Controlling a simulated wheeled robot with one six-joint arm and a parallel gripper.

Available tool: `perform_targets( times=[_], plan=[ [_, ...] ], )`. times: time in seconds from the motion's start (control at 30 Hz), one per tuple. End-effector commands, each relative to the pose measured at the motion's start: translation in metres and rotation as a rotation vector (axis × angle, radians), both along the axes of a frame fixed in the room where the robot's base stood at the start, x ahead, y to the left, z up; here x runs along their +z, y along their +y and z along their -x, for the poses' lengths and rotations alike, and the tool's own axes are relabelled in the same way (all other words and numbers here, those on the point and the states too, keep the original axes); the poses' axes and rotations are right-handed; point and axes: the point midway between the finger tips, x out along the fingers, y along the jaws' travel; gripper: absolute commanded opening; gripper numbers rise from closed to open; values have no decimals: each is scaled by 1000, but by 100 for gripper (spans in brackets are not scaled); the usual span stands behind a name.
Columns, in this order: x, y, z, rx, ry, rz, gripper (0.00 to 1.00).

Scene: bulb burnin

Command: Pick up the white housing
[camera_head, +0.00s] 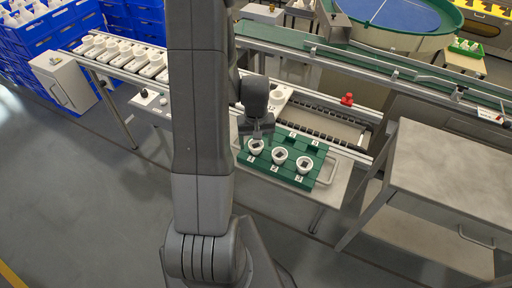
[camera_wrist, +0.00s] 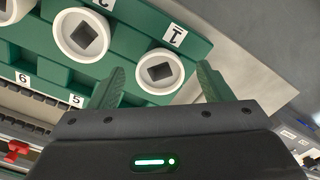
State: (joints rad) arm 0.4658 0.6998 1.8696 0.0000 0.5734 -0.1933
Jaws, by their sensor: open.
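Three white housings sit in a row in a green tray (camera_head: 299,141), each a round cup with a dark square centre. The left housing (camera_head: 255,147) is directly below my gripper (camera_head: 257,137); the middle housing (camera_head: 280,156) and right housing (camera_head: 304,164) stand clear of it. In the wrist view my gripper (camera_wrist: 161,70) is open, and the housing by label 1 (camera_wrist: 158,73) appears between its two green fingers, with a gap on each side. Another housing (camera_wrist: 82,36) is to the left, and a third is cut off at the corner.
The tray lies on a ledge with a handle, in front of a roller conveyor (camera_head: 330,121). A red knob (camera_head: 347,99) stands behind it. A grey table (camera_head: 455,165) is at the right. White parts line the conveyor at the left; the floor in front is clear.

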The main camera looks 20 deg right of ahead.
Motion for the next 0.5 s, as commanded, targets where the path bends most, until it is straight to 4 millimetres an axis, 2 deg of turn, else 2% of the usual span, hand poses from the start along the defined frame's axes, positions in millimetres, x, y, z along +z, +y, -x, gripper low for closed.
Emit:
perform_targets(
  times=[0.27,0.5],
  plan=[
    [-2,0,0,0,-2,1,73],
    [-2,0,0,0,-1,0,27]
  ],
)
